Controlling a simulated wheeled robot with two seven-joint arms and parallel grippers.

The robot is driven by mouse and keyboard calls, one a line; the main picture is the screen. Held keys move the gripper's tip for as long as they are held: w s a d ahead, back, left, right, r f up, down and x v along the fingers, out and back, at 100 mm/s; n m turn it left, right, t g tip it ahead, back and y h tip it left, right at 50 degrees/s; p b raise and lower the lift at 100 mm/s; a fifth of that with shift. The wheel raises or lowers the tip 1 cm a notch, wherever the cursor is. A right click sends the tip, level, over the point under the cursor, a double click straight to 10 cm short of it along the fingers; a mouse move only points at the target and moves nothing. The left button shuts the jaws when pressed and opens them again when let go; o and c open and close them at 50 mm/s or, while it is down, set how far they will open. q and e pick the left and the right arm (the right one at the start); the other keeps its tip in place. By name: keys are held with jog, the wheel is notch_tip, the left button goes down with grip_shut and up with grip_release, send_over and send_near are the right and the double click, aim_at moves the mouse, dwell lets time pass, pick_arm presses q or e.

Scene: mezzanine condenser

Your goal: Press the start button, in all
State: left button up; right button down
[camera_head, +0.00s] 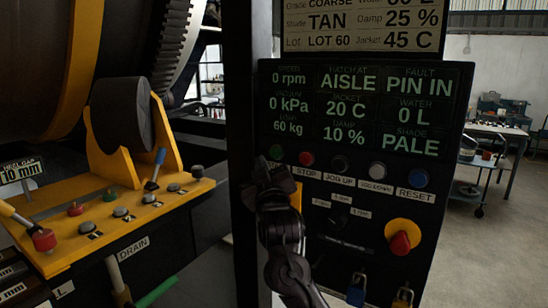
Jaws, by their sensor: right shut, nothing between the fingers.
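A dark control panel (455,100) stands in the middle right, with green readouts above a row of buttons. A green button (276,152) is at the left end of that row, left of the red button (307,158) labelled STOP. My right gripper (263,166) is shut and empty, just below the green button. It hides whatever label is under that button. I cannot tell whether the fingertips touch the panel. The readouts show 0 rpm, hatch at AISLE, fault PIN IN, 0 kPa, 20 C, 0 L, 60 kg, 10 % and PALE. My left gripper is out of view.
Dark, white and blue (418,178) buttons continue the row. A red knob on a yellow base (403,236) sits lower right, above padlocks. A card (362,25) above reads TAN, 25 %, 45 C. Left is a yellow ledge (60,250) with levers and knobs beside a large drum.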

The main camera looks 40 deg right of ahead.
aim_at(270, 151)
jog(key=shift+w+d, duration=0.3)
jog(key=shift+d, duration=0.4)
jog(key=shift+w+d, duration=0.3)
jog(key=shift+d, duration=0.4)
dwell(1.0)
jog(key=shift+w+d, duration=0.15)
jog(key=shift+d, duration=0.25)
jog(key=shift+w+d+r, duration=0.1)
jog(key=shift+w+d, duration=0.05)
jog(key=shift+d, duration=0.25)
dwell(0.6)
jog(key=shift+a, duration=0.1)
jog(key=shift+s+a, duration=0.35)
jog(key=shift+a, duration=0.4)
jog(key=shift+p, duration=0.3)
jog(key=a, duration=0.1)
jog(key=s+a, duration=0.1)
jog(key=a, duration=0.1)
jog(key=s+a, duration=0.1)
jog(key=shift+a, duration=0.25)
